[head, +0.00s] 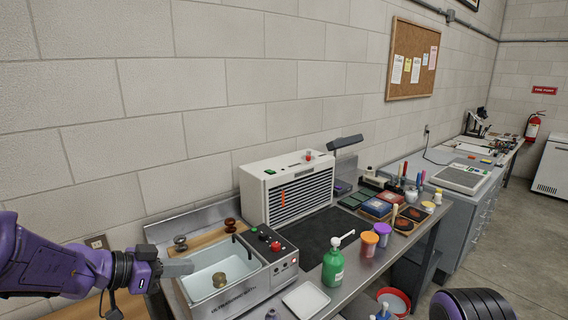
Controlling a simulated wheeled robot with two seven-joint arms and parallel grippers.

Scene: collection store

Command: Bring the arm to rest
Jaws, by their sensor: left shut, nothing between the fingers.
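My left arm comes in from the left edge, purple with a black wrist. Its gripper (182,267) is shut and empty, in front of the left wall of the ultrasonic bath (262,283). From this view I cannot tell whether it touches the bath. A brass knob-like piece (220,281) is in the bath's basin. A dark purple and black rounded part, probably of my own body, shows at the bottom right. My right gripper is not in view.
A white slatted machine (262,197) stands behind the bath. A green bottle (333,266), a white tray (306,299) and orange and purple-lidded jars (369,243) stand on the steel bench. A red-rimmed bucket (394,301) is below. Open floor (510,250) lies at the right.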

